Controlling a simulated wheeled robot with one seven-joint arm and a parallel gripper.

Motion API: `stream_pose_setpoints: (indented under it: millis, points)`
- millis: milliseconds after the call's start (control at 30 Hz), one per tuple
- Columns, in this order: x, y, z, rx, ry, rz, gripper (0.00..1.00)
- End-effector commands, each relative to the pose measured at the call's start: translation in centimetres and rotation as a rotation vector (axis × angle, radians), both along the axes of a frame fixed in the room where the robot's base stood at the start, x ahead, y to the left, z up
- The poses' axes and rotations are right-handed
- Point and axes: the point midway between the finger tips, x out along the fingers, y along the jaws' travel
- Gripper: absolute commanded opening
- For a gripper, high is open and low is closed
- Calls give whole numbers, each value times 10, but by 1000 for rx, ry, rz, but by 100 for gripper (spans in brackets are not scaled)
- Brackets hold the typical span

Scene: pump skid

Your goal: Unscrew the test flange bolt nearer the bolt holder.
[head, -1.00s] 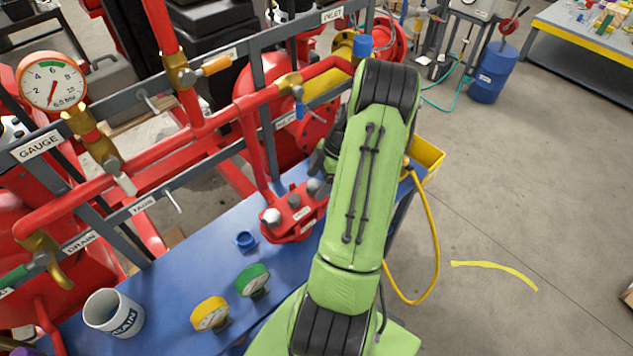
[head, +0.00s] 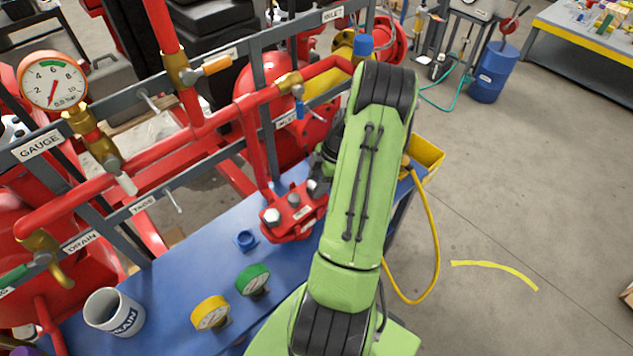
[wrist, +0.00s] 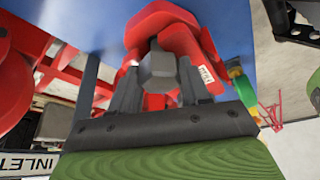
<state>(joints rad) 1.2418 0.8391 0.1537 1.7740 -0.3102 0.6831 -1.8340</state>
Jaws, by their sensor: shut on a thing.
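The red test flange (head: 303,221) stands on the blue bench, with a silver hex bolt (head: 272,217) at its left end. A second bolt (head: 314,187) is at its right end, close to my arm. In the wrist view, my gripper (wrist: 158,73) is shut on a grey hex bolt head (wrist: 156,68), one finger on each side. The red flange (wrist: 178,20) lies behind that bolt. This looks like the right-end bolt. My arm hides the fingers in the head view. I cannot tell for sure which object is the bolt holder.
A small blue ring-shaped cup (head: 245,240) sits on the bench left of the flange. Red pipes and a grey rail run behind. A yellow bin (head: 428,158) is at right.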

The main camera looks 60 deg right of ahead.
Motion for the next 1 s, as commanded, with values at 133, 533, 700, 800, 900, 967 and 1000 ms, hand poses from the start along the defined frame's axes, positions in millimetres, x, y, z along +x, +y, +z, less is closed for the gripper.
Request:
stream_pose_setpoints:
  millis: [133,533,700,800,900,967,1000]
  points:
    - [1,-1,-2,-3,0,66,15]
    - [1,0,-5,-2,2,700,15]
    - [0,0,-5,0,3,908,15]
    - [0,0,-5,2,3,1013,15]
    - [-1,0,-5,2,4,1109,15]
    - [-1,0,-5,4,5,1163,15]
    - [-1,0,-5,4,3,1199,15]
